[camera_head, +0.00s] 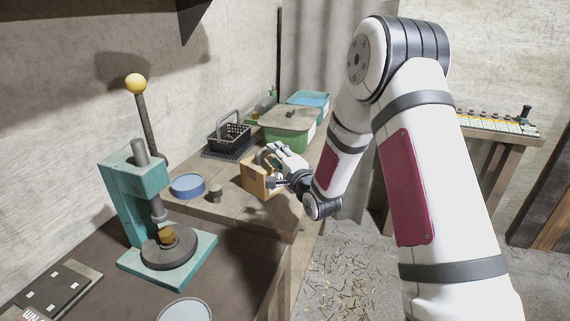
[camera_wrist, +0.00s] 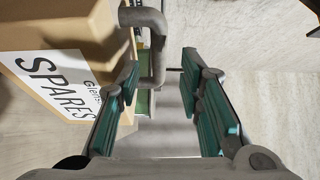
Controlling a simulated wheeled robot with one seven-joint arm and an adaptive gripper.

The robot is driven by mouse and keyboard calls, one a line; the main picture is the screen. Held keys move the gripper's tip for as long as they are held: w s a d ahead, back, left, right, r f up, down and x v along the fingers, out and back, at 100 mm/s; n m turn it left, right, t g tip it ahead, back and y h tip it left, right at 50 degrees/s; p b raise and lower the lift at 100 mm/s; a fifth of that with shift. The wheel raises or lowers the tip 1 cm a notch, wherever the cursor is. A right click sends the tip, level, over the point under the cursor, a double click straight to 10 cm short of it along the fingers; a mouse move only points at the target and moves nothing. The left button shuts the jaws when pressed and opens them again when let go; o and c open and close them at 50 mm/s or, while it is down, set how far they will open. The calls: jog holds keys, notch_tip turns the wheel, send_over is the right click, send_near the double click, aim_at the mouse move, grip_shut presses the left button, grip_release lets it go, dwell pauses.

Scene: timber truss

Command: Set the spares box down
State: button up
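The spares box (camera_head: 254,177) is a tan box standing on the wooden bench, near its right edge. In the wrist view the box (camera_wrist: 75,25) fills the upper left, with a white label reading "SPARES". Its grey curved handle (camera_wrist: 158,48) sticks out from the box toward the middle of that view. My gripper (camera_wrist: 162,70) is open, with teal pads on both fingers. The handle shows between or just beyond the fingertips, with gaps visible beside it. In the head view my gripper (camera_head: 280,182) is at the right side of the box, and its fingertips are hard to make out.
A teal press (camera_head: 135,190) with a yellow-knobbed lever stands at left. A blue round tin (camera_head: 187,184) and a small dark cylinder (camera_head: 215,193) are on the bench left of the box. A black basket (camera_head: 229,134) and a green bin (camera_head: 288,130) stand behind.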

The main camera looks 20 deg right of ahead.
jog(key=s+d+r+n+g+h, duration=0.1)
jog(key=s+r+n+g+h, duration=0.25)
jog(key=s, duration=0.55)
jog(key=s+d+r+n+g, duration=0.1)
jog(key=s+r+n+g, duration=0.2)
jog(key=s+r+n, duration=0.45)
jog(key=s+a+n+g, duration=0.2)
jog(key=s+n+g, duration=0.3)
jog(key=s, duration=2.5)
jog(key=shift+s+a+g+y, duration=0.3)
jog(key=shift+g+y, duration=0.05)
jog(key=shift+g, duration=0.8)
